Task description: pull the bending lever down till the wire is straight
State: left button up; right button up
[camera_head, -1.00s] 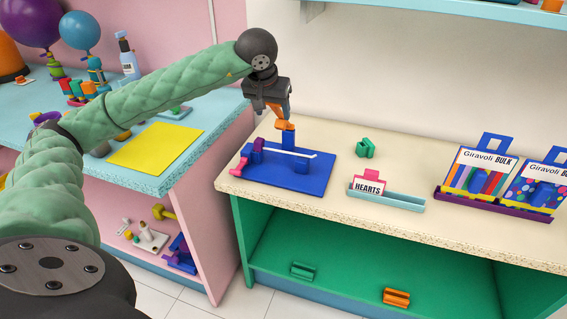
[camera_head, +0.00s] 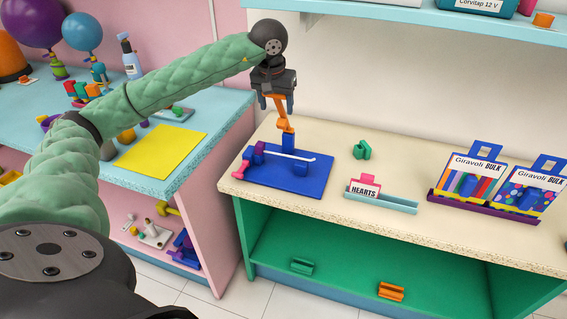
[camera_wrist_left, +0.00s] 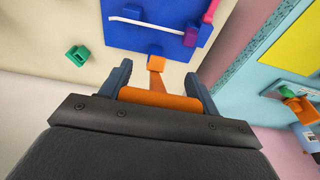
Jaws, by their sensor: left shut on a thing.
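The bending jig's blue base plate (camera_head: 315,182) lies on the cream counter, with blue blocks and a purple part on it. A thin white wire (camera_head: 290,155) runs across the jig, nearly straight, its free end curving slightly; it also shows in the left wrist view (camera_wrist_left: 145,23). The orange bending lever (camera_head: 283,121) stands steeply above the tall blue post (camera_head: 289,141) at the plate's back edge. My left gripper (camera_head: 277,103) is shut on the lever's orange crossbar (camera_wrist_left: 160,99), above the jig. A pink handle (camera_head: 239,170) sits at the plate's left edge. My right gripper is out of view.
A green clip (camera_head: 362,150) and a tray with a HEARTS sign (camera_head: 385,200) stand right of the jig. Two Giravoli boxes stand in a purple holder (camera_head: 485,209). A blue table (camera_head: 160,178) with a yellow sheet is at left; a shelf (camera_head: 410,15) hangs above.

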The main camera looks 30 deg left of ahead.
pick_arm(q)
jog(key=shift+w+a+r+p, duration=0.1)
jog(key=shift+w+r+p, duration=0.15)
jog(key=shift+r+p, duration=0.25)
jog(key=w+p, duration=0.1)
jog(key=w+g+p, duration=0.1)
jog(key=p, duration=0.1)
jog(key=shift+a+r+g, duration=0.2)
jog(key=shift+r+g, duration=0.1)
jog(key=shift+r, duration=0.1)
jog(key=o, duration=1.1)
jog(key=shift+s+f+b, duration=0.1)
jog(key=shift+f+b, duration=0.2)
jog(key=shift+b, duration=0.1)
jog(key=shift+a, duration=0.1)
jog(key=shift+r, duration=0.15)
jog(key=shift+s+r+p, duration=0.15)
jog(key=shift+r+p, duration=0.55)
jog(key=shift+r, duration=1.2)
jog(key=shift+s+r+p, duration=0.15)
jog(key=shift+r+p, duration=0.55)
jog(key=shift+r, duration=1.2)
